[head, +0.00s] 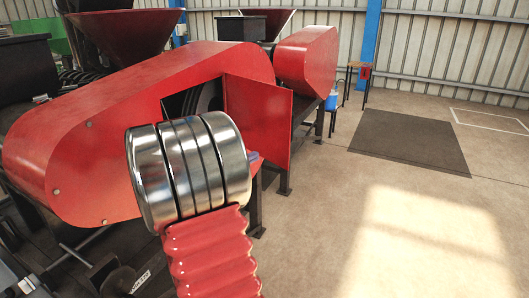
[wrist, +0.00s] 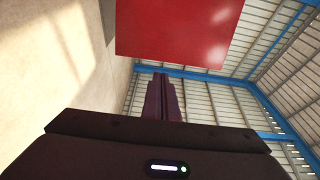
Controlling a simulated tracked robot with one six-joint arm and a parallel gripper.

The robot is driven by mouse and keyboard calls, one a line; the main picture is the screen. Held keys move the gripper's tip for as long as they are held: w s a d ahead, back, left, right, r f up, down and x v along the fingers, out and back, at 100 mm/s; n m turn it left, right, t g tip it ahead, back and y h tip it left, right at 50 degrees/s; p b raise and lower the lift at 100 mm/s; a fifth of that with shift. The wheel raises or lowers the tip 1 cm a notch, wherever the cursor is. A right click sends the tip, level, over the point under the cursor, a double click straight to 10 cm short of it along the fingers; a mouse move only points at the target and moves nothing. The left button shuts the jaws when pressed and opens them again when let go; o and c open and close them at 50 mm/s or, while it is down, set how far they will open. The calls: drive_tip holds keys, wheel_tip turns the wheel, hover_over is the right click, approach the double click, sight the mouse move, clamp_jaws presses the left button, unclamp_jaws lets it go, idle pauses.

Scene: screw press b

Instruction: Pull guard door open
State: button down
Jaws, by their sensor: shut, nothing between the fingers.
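The guard door (head: 262,122) is a flat red panel in the middle of the head view. It stands swung out at an angle from the long red guard (head: 120,95), and a dark opening (head: 205,97) with round parts shows beside it. In the wrist view a red panel (wrist: 178,28), which looks like the door, fills the top middle. My gripper (wrist: 160,82) shows there with its dark fingers together and empty, below the panel in the picture; a gap or contact cannot be judged. No handle is visible.
A second red guard (head: 308,62) stands behind, with a stool (head: 357,80) farther back. A dark mat (head: 410,138) lies on the floor at right. The concrete floor (head: 345,185) right of the door is open. Red hoppers (head: 130,35) rise behind the guard.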

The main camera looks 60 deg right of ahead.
sight(288, 141)
drive_tip(key=x, duration=1.3)
drive_tip(key=shift+d, duration=0.3)
